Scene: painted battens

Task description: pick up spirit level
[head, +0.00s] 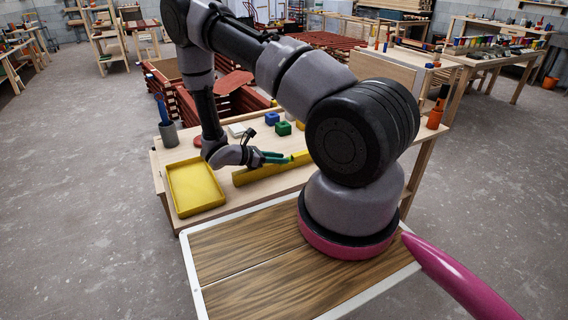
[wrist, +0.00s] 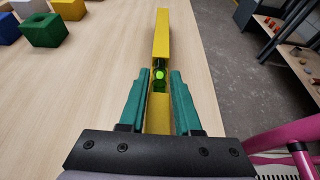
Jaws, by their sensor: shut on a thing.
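The spirit level is a long yellow bar with a green vial. In the wrist view the spirit level (wrist: 162,38) runs away from me between the fingers of my gripper (wrist: 160,80). The two green fingers stand close along both sides of the bar, shut on it near the vial. In the head view the spirit level (head: 255,174) lies along the near edge of the wooden table, and my gripper (head: 290,158) is at it. I cannot tell whether the bar touches the tabletop. My gripper hides part of the bar.
A yellow tray (head: 195,187) is at the table's left end. Blue (head: 272,118) and green (head: 283,128) blocks sit behind the level. A grey cup (head: 169,133) with blue tools stands at the back left, an orange bottle (head: 435,116) at the right.

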